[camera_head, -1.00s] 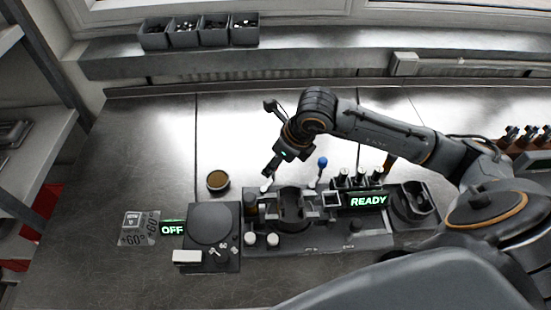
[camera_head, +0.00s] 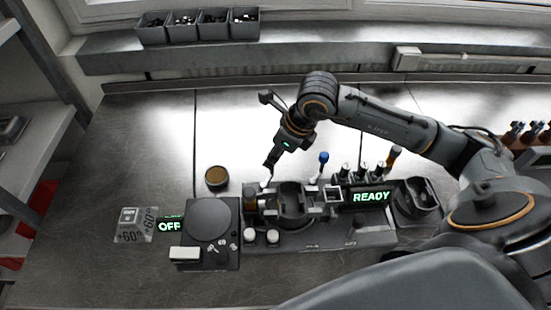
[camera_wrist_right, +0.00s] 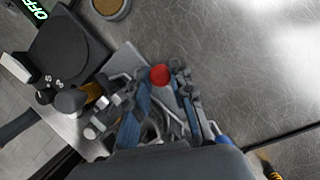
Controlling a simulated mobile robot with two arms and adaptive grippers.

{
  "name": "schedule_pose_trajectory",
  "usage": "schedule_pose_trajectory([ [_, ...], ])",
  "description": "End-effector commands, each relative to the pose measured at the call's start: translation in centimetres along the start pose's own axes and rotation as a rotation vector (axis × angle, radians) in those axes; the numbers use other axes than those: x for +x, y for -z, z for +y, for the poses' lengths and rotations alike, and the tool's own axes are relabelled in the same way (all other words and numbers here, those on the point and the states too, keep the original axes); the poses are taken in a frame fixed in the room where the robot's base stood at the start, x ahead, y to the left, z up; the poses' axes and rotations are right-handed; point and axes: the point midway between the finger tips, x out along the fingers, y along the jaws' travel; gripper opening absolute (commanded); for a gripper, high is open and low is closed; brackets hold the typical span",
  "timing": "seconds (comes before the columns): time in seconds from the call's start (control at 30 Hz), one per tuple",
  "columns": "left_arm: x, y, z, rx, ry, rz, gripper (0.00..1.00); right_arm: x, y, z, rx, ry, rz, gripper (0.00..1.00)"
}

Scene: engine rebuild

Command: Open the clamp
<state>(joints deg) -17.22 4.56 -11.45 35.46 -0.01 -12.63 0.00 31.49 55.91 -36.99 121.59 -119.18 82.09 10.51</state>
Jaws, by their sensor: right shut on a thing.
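The engine fixture (camera_head: 320,240) stands on the steel bench, with a dark round clamp body (camera_head: 293,205) in its middle-left part. My right gripper (camera_head: 267,181) reaches down to the back left of this body. In the right wrist view, its two blue-padded fingers (camera_wrist_right: 160,98) are close around a red knob (camera_wrist_right: 160,75), which seems to be the end of the clamp's lever. The lever below the knob is mostly hidden by the fingers. I cannot tell from the head view how far the clamp is open. My left gripper is not in view.
A blue-knobbed lever (camera_head: 323,158) stands right of the gripper. A dark plate unit (camera_head: 208,220) with an OFF sign (camera_head: 169,225) is at left, a round brown-topped cup (camera_head: 217,177) behind it. A READY sign (camera_head: 371,197) glows at right. The bench's left back is clear.

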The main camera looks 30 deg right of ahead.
Motion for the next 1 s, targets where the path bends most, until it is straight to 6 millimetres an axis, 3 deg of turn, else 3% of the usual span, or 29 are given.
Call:
schedule_pose_trajectory([
  [0.03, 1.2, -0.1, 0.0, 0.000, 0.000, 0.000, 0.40, 0.6, -0.1, -0.2, -0.032, -0.011, -0.006, 0.00],
  [0.3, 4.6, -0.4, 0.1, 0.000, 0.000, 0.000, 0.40, 1.0, -1.1, -0.3, -0.260, -0.103, -0.007, 0.00],
  [1.0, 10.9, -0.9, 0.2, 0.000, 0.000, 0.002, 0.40, 1.7, -3.6, 0.9, -0.868, -0.355, -0.007, 0.00],
])
